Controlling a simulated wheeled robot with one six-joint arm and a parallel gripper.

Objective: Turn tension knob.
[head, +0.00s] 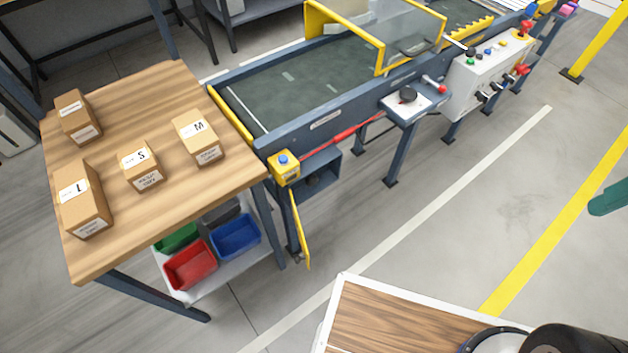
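A black round knob (407,95) sits on a small white plate (425,104) on a bracket at the near side of the conveyor. It looks like the tension knob, but no readable label shows at this size. A small red-ended lever (436,85) is just right of it. My gripper is not in view, so its distance from the knob and its state do not show.
The conveyor (300,85) runs behind the knob, with a grey control box (487,75) to its right. A wooden table (115,130) with several cartons stands left. A yellow button box (284,167) is at the conveyor's near end. The floor in front is clear.

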